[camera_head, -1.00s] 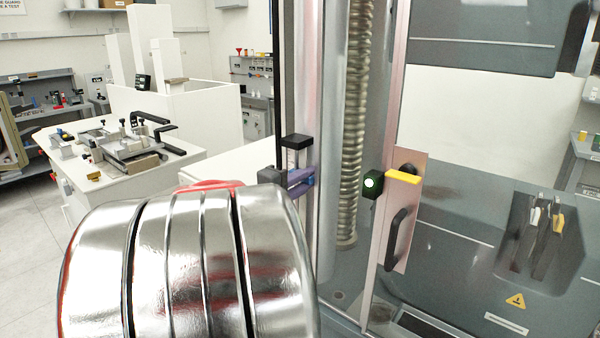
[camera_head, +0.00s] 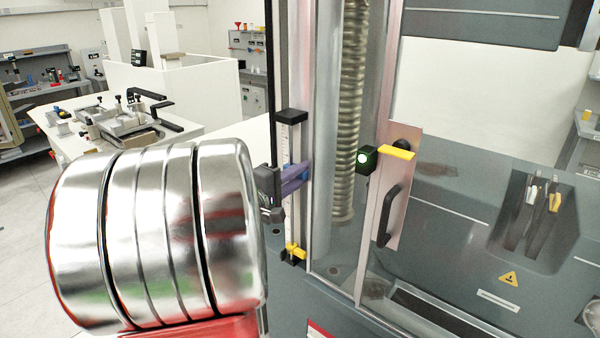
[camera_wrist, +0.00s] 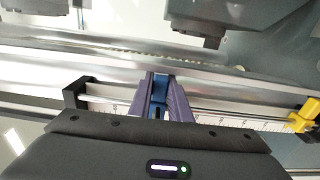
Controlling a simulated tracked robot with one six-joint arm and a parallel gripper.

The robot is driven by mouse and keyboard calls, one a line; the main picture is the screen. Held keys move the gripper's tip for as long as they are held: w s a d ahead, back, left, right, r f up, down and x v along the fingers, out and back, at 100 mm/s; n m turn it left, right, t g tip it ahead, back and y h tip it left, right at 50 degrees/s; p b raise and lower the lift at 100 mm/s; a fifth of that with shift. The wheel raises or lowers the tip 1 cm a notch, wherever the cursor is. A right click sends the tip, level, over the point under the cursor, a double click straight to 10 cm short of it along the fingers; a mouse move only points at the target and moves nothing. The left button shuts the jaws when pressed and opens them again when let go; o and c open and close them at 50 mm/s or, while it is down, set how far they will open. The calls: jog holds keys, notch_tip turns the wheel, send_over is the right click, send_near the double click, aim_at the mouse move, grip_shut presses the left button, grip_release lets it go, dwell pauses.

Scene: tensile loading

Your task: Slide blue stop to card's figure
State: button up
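The blue stop (camera_head: 304,172) sits on an upright scale rail (camera_head: 290,140) beside the machine column, between its black top end and a yellow clamp (camera_head: 294,250). My gripper (camera_head: 296,180) has purple fingers and reaches the rail from the left. In the wrist view, the blue stop (camera_wrist: 158,92) lies between the two purple fingers (camera_wrist: 162,95), which look closed against its sides. The fingers and gripper body hide part of the stop and the scale. The scale numbers are too small to read. No card with a readable figure is seen.
A green-lit button box (camera_head: 366,160) with a yellow tab (camera_head: 397,152) and a black door handle (camera_head: 388,216) are right of the rail. A red and white item (camera_head: 318,331) is cut off at the bottom edge. A white bench (camera_head: 70,142) stands behind at left.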

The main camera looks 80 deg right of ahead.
jog(key=o, duration=0.5)
jog(key=shift+c, duration=0.2)
jog(key=shift+a, duration=0.1)
jog(key=v, duration=1.3)
jog(key=shift+w+a, duration=0.25)
jog(key=shift+a, duration=0.05)
